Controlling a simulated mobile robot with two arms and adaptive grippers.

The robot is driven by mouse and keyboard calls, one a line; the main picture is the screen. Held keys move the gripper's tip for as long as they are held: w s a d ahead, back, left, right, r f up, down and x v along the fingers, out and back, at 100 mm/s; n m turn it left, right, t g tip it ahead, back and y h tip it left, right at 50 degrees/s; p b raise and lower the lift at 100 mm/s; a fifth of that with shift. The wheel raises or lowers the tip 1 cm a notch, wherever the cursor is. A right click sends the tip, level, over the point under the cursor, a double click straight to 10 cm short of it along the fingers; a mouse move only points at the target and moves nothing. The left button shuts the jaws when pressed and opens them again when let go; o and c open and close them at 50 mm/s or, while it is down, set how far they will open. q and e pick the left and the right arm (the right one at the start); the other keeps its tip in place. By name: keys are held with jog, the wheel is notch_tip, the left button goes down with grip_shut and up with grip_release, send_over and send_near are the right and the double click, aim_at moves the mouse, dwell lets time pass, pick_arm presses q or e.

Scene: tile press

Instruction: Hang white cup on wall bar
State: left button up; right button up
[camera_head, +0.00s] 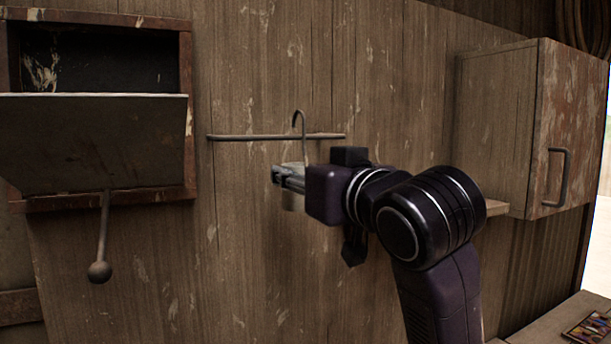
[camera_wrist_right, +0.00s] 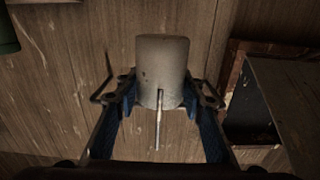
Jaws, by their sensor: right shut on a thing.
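The white cup (camera_wrist_right: 162,62) is pale and worn, and a thin metal wire hook (camera_wrist_right: 158,122) is on it. My right gripper (camera_wrist_right: 160,95) is shut on the cup, one finger on each side. In the head view the cup (camera_head: 294,202) is mostly hidden behind my right gripper (camera_head: 282,178). Its hook (camera_head: 304,150) stands upright with the bent top above the wall bar (camera_head: 245,137), toward the bar's right end. The hook crosses the bar in the picture; I cannot tell whether it touches it. My left gripper is not in view.
A dark box (camera_head: 187,165) with a tilted front panel is on the wall at left, a ball-ended lever (camera_head: 100,270) below it. A wooden cabinet (camera_head: 495,125) is at right. The wall below the bar is clear left of my arm. A table (camera_head: 545,325) shows at lower right.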

jog(key=shift+w+a+f+b, duration=0.3)
jog(key=shift+w+f, duration=0.15)
jog(key=shift+w, duration=0.25)
jog(key=shift+w+a+f+b, duration=0.15)
jog(key=shift+w+a+f, duration=0.1)
jog(key=shift+w+f, duration=0.35)
jog(key=shift+w+a+f+b, duration=0.25)
jog(key=shift+w+a+f, duration=0.05)
jog(key=shift+w, duration=0.5)
jog(key=o, duration=1.3)
